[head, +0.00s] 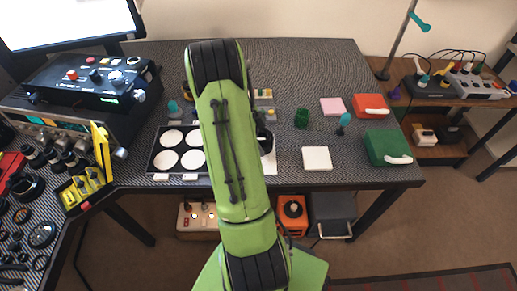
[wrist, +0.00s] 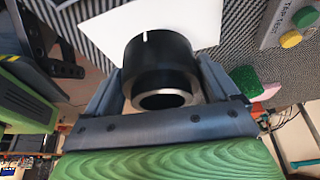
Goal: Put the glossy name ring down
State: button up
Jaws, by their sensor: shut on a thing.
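My gripper (wrist: 165,92) is shut on the glossy name ring (wrist: 155,62), a dark, round piece between the two fingers in the wrist view. It has a short white mark on its far side and a pale shiny rim around the dark opening that faces the camera. A white sheet (wrist: 180,18) lies behind it; I cannot tell whether the piece touches it. In the head view my green arm covers most of the gripper and the piece.
A tray (head: 151,160) with white round pads lies left of my arm. A white square (head: 316,158), pink square (head: 332,106), green box (head: 388,147) and red box (head: 370,106) lie to the right. A green block (head: 301,117) stands among them. Bare mat shows at the back.

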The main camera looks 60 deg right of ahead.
notch_tip(320, 180, down, 4)
jog(key=shift+s+f+b, duration=0.1)
jog(key=shift+b, duration=0.4)
